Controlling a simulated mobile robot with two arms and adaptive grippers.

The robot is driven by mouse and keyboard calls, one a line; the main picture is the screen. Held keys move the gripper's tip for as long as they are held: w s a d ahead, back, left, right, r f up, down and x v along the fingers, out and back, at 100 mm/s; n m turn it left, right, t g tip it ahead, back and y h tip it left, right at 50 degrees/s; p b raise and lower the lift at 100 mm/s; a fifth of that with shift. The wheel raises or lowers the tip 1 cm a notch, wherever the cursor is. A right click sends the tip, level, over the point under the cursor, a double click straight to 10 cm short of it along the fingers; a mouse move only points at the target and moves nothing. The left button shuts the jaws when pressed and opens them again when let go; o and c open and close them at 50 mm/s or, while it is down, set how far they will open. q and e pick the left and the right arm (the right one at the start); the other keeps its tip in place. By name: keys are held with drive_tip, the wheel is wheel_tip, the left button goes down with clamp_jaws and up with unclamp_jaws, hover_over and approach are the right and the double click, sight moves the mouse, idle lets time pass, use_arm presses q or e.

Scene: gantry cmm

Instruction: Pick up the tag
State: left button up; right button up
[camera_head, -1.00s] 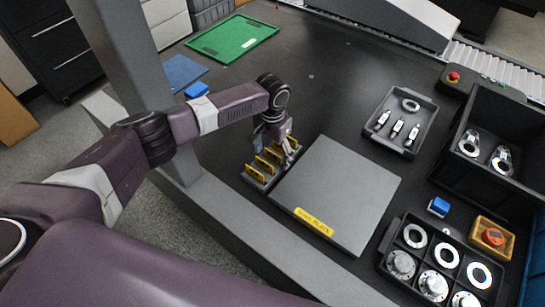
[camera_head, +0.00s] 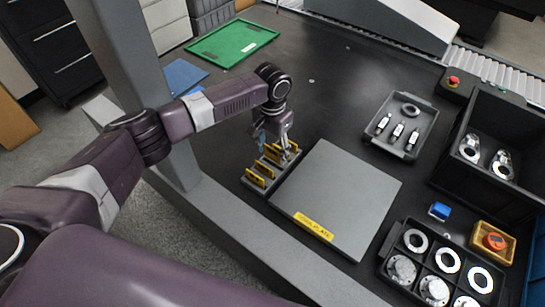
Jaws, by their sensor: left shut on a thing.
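Several yellow tags (camera_head: 257,181) stand in a row in a small grey rack (camera_head: 253,188) at the left edge of the grey plate. My left gripper (camera_head: 275,146) points down at the far end of this rack. It is shut on one of the yellow tags, at or just above the rack. The fingers and wrist partly hide the held tag and the far slots, so I cannot tell whether the tag is clear of its slot. My right gripper is not in view.
A flat grey plate (camera_head: 338,195) with a yellow label lies right of the rack. Farther right are a tray with small parts (camera_head: 377,138), a black bin (camera_head: 513,123), a tray of rings (camera_head: 398,243) and a blue block (camera_head: 439,210). A grey post (camera_head: 122,60) stands at left.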

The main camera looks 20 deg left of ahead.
use_arm(q)
wheel_tip(320, 180, up, 16)
drive_tip(key=f+b, duration=0.1)
wheel_tip(320, 180, up, 6)
drive_tip(key=f+p, duration=0.1)
drive_tip(key=p, duration=0.5)
hover_over(272, 149)
drive_tip(key=shift+r, duration=0.25)
